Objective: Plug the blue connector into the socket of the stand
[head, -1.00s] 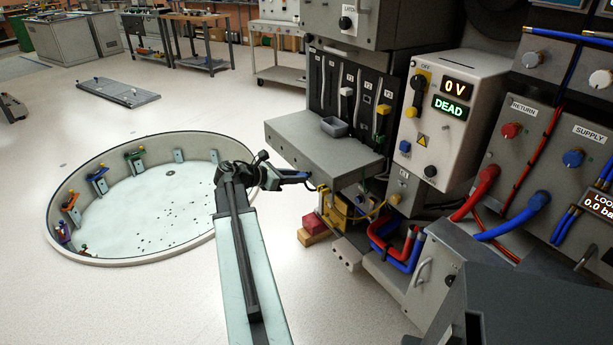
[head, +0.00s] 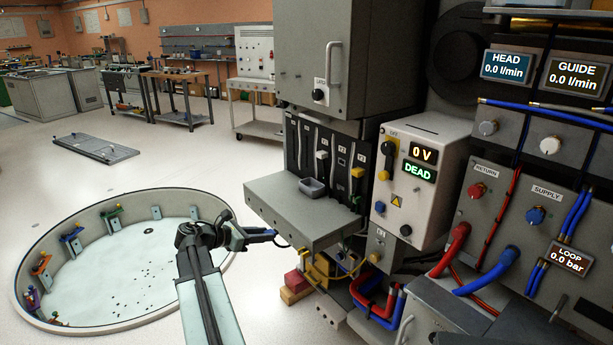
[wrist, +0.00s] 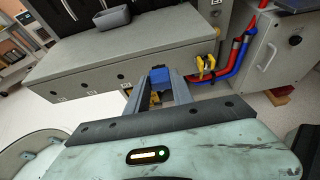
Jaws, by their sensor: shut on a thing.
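My gripper (wrist: 158,92) is shut on the blue connector (wrist: 161,74), which shows between its fingertips in the wrist view. In the head view my gripper (head: 268,236) is just left of the grey shelf of the machine, near its front edge. The connector is too small there to make out clearly. A yellow part (wrist: 205,66) with a black piece is beyond the connector and to its right in the wrist view, apart from it. I cannot tell which part is the stand, and its socket is not clear in either view.
The grey shelf (head: 285,222) with a small grey bin (head: 312,187) juts out close to my gripper. Red and blue hoses (head: 380,303) and red and yellow blocks (head: 294,288) are below it. A round pit (head: 190,290) lies left; open floor is beyond.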

